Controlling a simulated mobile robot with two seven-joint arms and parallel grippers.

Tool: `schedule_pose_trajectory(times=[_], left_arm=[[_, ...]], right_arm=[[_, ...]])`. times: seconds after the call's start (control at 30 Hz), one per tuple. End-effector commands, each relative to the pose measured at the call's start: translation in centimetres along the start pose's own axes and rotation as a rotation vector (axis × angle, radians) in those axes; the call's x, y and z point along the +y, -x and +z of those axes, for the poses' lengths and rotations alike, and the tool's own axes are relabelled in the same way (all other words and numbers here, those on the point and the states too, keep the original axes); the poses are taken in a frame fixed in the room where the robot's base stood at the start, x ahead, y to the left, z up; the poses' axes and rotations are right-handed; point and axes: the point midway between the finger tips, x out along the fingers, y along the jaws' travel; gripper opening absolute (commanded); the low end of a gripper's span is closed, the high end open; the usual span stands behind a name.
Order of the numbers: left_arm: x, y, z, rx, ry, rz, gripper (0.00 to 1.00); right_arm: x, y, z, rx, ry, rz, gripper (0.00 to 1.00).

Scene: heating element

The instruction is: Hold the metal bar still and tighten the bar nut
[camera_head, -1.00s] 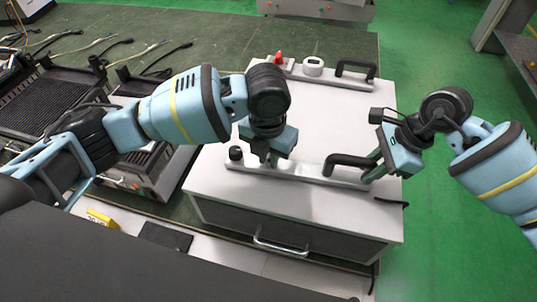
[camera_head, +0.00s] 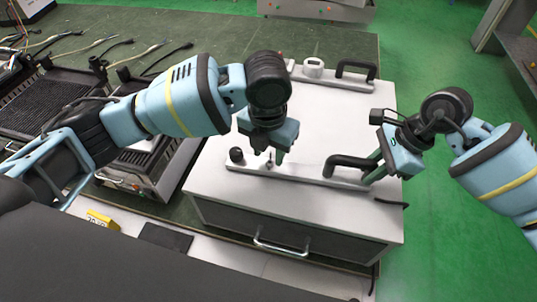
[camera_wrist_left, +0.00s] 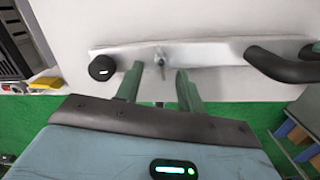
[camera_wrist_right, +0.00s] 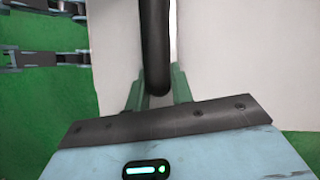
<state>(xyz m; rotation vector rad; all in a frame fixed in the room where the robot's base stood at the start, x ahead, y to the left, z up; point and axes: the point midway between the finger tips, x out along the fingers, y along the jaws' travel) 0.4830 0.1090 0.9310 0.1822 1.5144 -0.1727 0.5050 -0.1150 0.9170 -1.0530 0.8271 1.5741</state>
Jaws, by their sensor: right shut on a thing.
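The metal bar (camera_head: 310,173) lies along the front of the white box top, with a round black knob at its left end and a black handle (camera_head: 345,163) at its right. The bar nut (camera_wrist_left: 160,60) is a small wing-like piece on the bar, near the knob. My left gripper (camera_head: 267,156) is above the bar at the nut. In the left wrist view its fingers (camera_wrist_left: 160,70) are apart, with the nut showing between their tips and not clamped. My right gripper (camera_head: 370,172) is shut on the black handle, which also shows between its fingers in the right wrist view (camera_wrist_right: 154,60).
A second bar with a black handle (camera_head: 357,68) and a round white dial (camera_head: 313,67) lies at the back of the box (camera_head: 300,215). Cables and dark machine units fill the left. The middle of the box top is clear.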

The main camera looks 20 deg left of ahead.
Motion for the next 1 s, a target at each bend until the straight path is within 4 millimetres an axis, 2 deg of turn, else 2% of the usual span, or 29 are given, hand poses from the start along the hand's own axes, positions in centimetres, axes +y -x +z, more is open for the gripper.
schedule_pose_trajectory(times=[0.1,0.3,0.5,0.7,1.0], left_arm=[[0.0,2.6,0.1,-0.005,0.0,-0.001,0.39],[0.0,6.4,0.1,-0.004,0.001,-0.001,0.39],[0.0,8.8,0.1,-0.003,0.002,0.001,0.39],[0.1,9.6,0.0,0.0,0.002,0.001,0.39],[0.1,9.6,0.0,0.0,0.002,0.001,0.39]], right_arm=[[0.1,-0.1,0.1,-0.001,0.001,0.002,0.0],[0.1,-0.1,0.1,-0.003,0.002,0.002,0.0],[0.1,-0.2,0.1,-0.004,0.002,0.002,0.0],[0.1,-0.2,0.1,-0.004,0.002,0.002,0.0],[0.1,-0.1,0.1,-0.004,0.002,0.002,0.0]])
